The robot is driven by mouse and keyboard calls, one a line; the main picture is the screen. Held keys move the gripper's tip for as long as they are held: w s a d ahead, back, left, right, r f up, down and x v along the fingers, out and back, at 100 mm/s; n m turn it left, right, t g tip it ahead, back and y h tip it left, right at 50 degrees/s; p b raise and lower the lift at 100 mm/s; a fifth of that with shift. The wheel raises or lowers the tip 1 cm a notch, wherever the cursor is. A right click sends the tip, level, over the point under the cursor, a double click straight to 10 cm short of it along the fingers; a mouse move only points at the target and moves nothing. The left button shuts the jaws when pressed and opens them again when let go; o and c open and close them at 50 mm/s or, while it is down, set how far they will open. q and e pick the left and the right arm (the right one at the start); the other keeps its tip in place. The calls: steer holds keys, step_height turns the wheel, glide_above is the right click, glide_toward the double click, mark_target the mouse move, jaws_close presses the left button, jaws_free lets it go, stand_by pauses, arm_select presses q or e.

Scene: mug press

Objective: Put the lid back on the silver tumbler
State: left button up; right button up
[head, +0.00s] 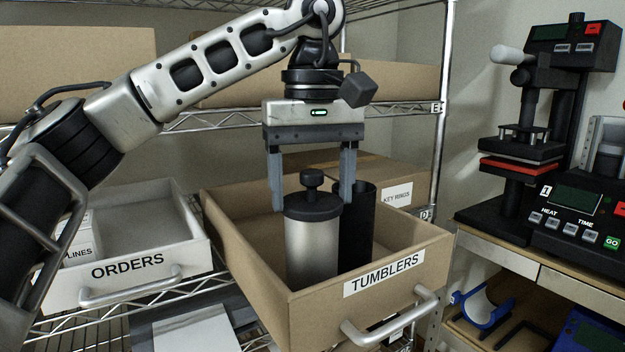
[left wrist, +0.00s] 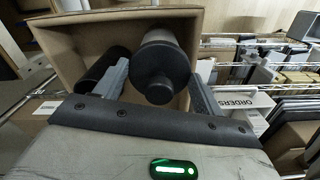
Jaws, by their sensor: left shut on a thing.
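The silver tumbler (head: 312,250) stands upright in the cardboard drawer labelled TUMBLERS (head: 370,300). The black lid (head: 313,207) with a round knob is at its top, lined up with the rim. No clear gap shows between them, but I cannot tell whether the lid is fully seated. My left gripper (head: 311,203) points down with its fingers on either side of the lid, shut on it. In the left wrist view the lid (left wrist: 157,72) lies between the fingers, with the silver tumbler (left wrist: 165,37) behind it. My right gripper is not in view.
A black tumbler (head: 358,230) stands close to the right of the silver one, partly behind my finger. The drawer walls surround both. An ORDERS drawer (head: 130,265) is at the left. A heat press (head: 520,160) and control box (head: 580,215) stand on the right bench.

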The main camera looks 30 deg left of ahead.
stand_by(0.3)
arm_select(q)
steer(key=o, duration=1.2)
steer(key=shift+c, duration=0.2)
steer(key=shift+r+p, duration=0.5)
steer(key=shift+p, duration=0.05)
steer(key=shift+r+p, duration=0.75)
steer(key=shift+p, duration=0.15)
step_height(320, 180, up, 2)
steer(key=shift+p, duration=1.15)
steer(key=shift+r+p, duration=0.85)
steer(key=shift+r, duration=0.45)
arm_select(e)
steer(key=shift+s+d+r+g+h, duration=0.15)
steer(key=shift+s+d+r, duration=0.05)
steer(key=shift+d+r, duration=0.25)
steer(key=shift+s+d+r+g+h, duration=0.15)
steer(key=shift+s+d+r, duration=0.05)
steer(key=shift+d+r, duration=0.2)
